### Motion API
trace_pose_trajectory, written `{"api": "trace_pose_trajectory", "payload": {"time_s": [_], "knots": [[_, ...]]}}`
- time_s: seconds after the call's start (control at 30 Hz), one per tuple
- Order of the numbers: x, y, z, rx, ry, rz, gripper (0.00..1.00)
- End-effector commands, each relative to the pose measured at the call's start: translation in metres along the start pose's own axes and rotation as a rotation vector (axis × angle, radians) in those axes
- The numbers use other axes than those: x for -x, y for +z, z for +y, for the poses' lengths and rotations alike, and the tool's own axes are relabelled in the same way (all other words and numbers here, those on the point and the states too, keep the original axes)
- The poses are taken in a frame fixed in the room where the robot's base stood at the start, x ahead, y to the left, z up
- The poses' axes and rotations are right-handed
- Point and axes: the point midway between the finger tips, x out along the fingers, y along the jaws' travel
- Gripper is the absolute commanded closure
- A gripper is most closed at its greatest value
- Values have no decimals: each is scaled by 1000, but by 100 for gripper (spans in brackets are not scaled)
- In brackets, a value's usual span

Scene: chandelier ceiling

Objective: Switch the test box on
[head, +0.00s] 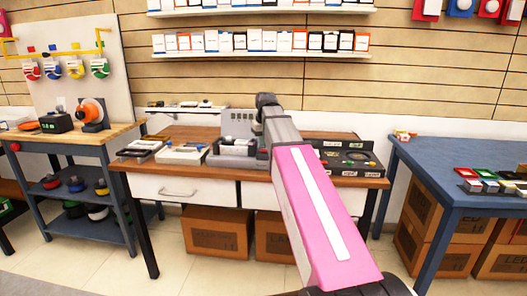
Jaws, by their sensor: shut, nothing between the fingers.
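A wooden-topped workbench (200,133) with white drawers stands in the middle of the head view. On it, left of my arm, is a grey box (238,122) with vents and a lower front part; it may be the test box. My pink and grey arm crosses the picture and hides part of the bench and the box's right side. No switch can be made out at this size. My gripper does not show; the far end of the arm that I see is a dark joint above the bench.
A black case (345,160) with labelled parts lies on the bench, right of my arm. Trays (181,153) with small parts lie at left. A blue table (455,165) stands at right, a blue shelf cart (60,165) at left. Cardboard boxes (218,232) sit under the bench.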

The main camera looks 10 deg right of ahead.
Motion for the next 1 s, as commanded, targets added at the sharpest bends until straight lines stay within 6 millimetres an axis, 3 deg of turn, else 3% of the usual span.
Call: {"api": "trace_pose_trajectory", "payload": {"time_s": [1.0], "knots": [[-12,2,0,0,0,0,100]]}}
